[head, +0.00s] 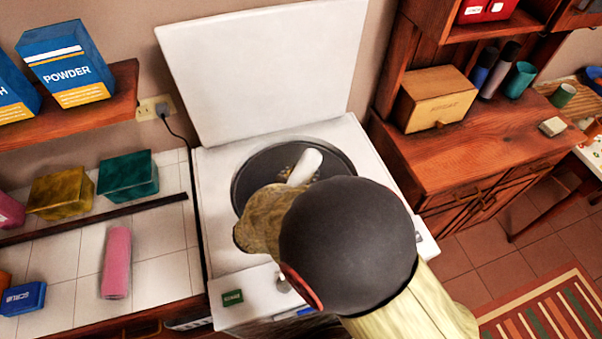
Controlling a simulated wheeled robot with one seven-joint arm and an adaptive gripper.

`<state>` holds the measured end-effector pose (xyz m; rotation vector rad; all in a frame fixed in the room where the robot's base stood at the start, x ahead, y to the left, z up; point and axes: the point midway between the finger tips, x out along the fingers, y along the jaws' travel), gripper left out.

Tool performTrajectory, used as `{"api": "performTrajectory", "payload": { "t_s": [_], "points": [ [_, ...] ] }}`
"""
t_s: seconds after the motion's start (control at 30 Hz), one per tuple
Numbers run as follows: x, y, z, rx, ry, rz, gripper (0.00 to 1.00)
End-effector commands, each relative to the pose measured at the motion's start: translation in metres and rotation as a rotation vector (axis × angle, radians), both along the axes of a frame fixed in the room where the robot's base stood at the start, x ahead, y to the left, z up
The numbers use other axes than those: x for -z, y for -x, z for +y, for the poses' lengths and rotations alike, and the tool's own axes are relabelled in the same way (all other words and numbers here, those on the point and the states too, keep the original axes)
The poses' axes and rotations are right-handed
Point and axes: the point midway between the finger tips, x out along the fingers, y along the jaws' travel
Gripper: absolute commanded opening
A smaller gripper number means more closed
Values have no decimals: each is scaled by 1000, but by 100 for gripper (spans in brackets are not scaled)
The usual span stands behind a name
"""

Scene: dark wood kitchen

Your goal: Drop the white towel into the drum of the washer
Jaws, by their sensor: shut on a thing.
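The washer (225,172) stands in the middle of the head view with its white lid (265,60) raised, leaving the round dark drum opening (245,182) uncovered. The white towel (306,165) is a small roll, tilted, seen over the drum opening. My gripper (287,192) is at the towel's lower end, over the near left part of the opening, and is shut on the towel. My dark round arm joint and brownish wrist hide most of the fingers and the near side of the opening. The towel's height relative to the rim is hard to judge.
A tiled counter (160,285) on the left holds a pink roll (117,262), a teal box (128,176) and a yellow box (60,192). Powder boxes (65,65) stand on a shelf above. A wooden cabinet (470,155) stands close on the right.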

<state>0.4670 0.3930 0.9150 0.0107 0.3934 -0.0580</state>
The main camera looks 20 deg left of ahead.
Motion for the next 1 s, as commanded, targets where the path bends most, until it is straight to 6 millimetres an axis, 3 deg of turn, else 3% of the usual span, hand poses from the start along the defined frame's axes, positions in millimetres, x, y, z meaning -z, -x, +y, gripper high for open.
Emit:
{"api": "performTrajectory", "payload": {
  "t_s": [0.33, 0.37, 0.7, 1.0],
  "points": [
    [5, 0, 0, -1, -1, -1, 20],
    [5, 0, 0, -1, -1, -1, 50],
    [5, 0, 0, -1, 0, -1, 70],
    [6, 0, 0, 0, 1, 0, 71]
  ]
}}
